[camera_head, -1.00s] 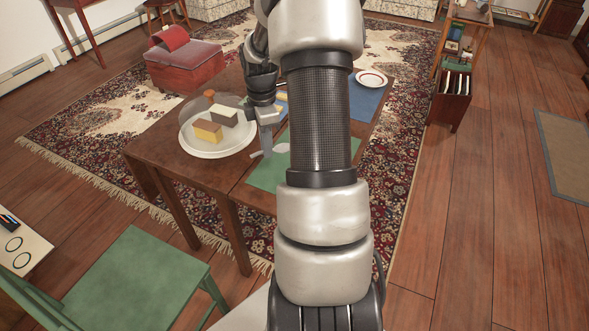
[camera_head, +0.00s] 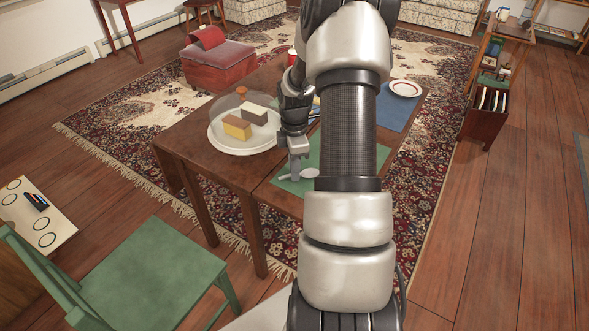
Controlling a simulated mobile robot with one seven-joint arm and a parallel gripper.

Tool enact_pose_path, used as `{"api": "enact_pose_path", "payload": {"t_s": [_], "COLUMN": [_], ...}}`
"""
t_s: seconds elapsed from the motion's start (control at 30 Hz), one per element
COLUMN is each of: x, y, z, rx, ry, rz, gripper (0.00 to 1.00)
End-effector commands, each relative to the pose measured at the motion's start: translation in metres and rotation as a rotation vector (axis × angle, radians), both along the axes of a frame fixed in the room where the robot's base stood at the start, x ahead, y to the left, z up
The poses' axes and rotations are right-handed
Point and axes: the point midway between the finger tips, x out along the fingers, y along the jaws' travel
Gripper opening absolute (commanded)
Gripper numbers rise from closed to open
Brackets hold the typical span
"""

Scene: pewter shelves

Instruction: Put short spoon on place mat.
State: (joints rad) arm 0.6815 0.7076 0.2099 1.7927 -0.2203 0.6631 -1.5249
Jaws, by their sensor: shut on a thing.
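A pale short spoon (camera_head: 311,174) shows at the tip of my gripper (camera_head: 296,173), low over the green place mat (camera_head: 308,150) on the wooden table. My gripper points down and is shut on the spoon. The spoon's wider end is to the right and its thin end to the left. I cannot tell whether the spoon touches the mat. A blue mat (camera_head: 397,117) lies farther back on the table.
A cake stand with a clear dome (camera_head: 240,103) and cake pieces stands left of my gripper. A red-rimmed plate (camera_head: 405,89) rests on the blue mat. A green chair (camera_head: 150,265) stands in front. Bare table top (camera_head: 200,155) shows at the left front.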

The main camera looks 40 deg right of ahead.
Motion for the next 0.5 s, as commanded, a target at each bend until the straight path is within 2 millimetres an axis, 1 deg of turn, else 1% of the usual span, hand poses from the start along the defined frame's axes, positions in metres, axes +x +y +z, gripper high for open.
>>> {"api": "enact_pose_path", "payload": {"t_s": [0.03, 0.1, 0.13, 0.37, 0.5], "x": [0.0, 0.0, -0.0001, -0.0001, 0.0001], "y": [-0.0001, -0.0001, -0.0001, -0.0001, -0.0003], "z": [-0.0013, -0.0009, -0.0009, -0.0008, 0.0056], "rx": [0.0, 0.0, 0.0, 0.0, 0.0], "ry": [0.0, 0.0, 0.0, 0.0, -0.001], "rz": [0.0, 0.0, 0.0, 0.0, -0.001], "gripper": [0.14, 0.26, 0.3, 0.3, 0.3]}}
